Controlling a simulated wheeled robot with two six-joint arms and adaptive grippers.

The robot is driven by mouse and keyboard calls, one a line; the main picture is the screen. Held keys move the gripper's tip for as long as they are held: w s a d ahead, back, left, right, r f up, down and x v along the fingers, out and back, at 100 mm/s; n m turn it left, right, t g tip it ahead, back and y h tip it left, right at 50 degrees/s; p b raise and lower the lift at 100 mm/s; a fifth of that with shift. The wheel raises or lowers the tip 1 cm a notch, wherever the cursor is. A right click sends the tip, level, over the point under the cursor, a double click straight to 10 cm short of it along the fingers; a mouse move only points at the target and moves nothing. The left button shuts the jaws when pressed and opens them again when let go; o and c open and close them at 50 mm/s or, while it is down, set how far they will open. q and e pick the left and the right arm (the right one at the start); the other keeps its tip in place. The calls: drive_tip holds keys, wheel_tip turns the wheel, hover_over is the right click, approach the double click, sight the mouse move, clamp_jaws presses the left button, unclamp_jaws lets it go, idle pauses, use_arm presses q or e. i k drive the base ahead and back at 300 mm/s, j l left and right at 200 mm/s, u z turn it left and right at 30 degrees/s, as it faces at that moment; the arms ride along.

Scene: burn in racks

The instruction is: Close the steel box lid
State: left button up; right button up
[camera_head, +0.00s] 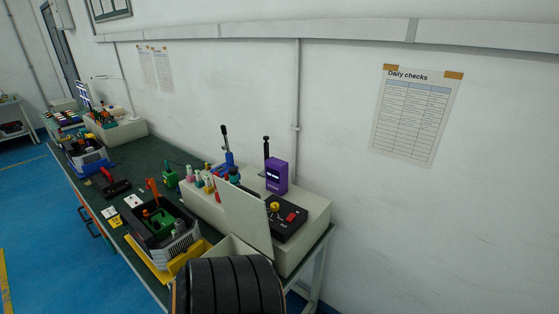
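The steel box (228,246) is a pale open-topped box at the lower middle, at the front edge of the bench. Its lid (244,217) is a flat pale panel that stands raised, nearly upright, at the back of the box. The lid is open. A large black ribbed shape (230,288) in the foreground hides the front and much of the box; I cannot tell what it is. Neither of my grippers shows in this view.
Behind the lid is a beige console (312,215) with a purple meter (277,176) and a black switch panel (290,220). To the left, a grey crate (182,247) with tools stands on a yellow base. The wall runs close behind the bench.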

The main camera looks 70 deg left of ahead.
sight(246, 214)
drive_tip(key=i+u, duration=0.25)
drive_tip(key=u, duration=0.25)
drive_tip(key=i+u, duration=0.25)
drive_tip(key=u, duration=0.25)
drive_tip(key=i+l+u, duration=0.2)
drive_tip(key=u, duration=0.25)
drive_tip(key=i+l+u, duration=0.2)
drive_tip(key=u, duration=0.3)
drive_tip(key=i+l+u, duration=0.1)
drive_tip(key=u, duration=0.35)
drive_tip(key=i+l+u, duration=0.15)
drive_tip(key=u, duration=0.3)
drive_tip(key=i+l+u, duration=0.25)
drive_tip(key=u, duration=0.15)
drive_tip(key=i+l+u, duration=0.1)
drive_tip(key=u, duration=0.35)
drive_tip(key=l+u, duration=0.65)
drive_tip(key=u, duration=0.25)
